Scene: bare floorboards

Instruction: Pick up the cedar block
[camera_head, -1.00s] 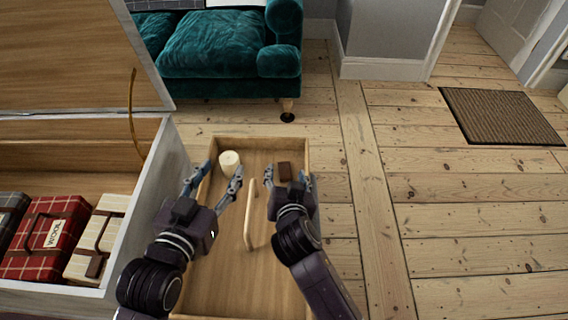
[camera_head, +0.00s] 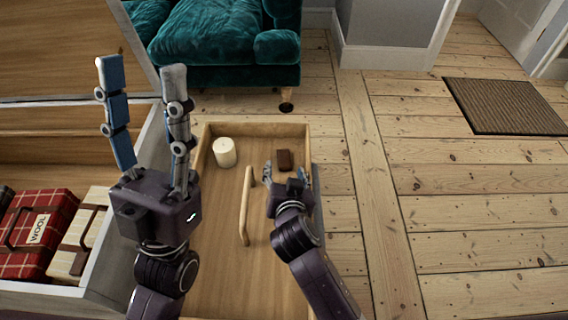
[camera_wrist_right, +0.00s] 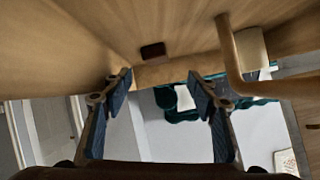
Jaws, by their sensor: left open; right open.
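The cedar block is a small dark brown block (camera_head: 284,159) near the far right corner of the wooden tray (camera_head: 232,130). It also shows in the right wrist view (camera_wrist_right: 153,51), beyond the fingertips and between them. My right gripper (camera_head: 289,170) is open, low over the tray, with its fingers pointing at the block and not closed on it. In the right wrist view its fingers (camera_wrist_right: 160,82) are spread wide and empty. My left gripper (camera_head: 140,68) is open and empty, raised with its fingers pointing up, left of the tray.
A cream candle-like cylinder (camera_head: 224,152) stands in the tray's far left. An open chest with plaid boxes (camera_head: 42,228) is at left. A teal sofa (camera_head: 222,45) is behind. Floor at right is clear apart from a mat (camera_head: 505,106).

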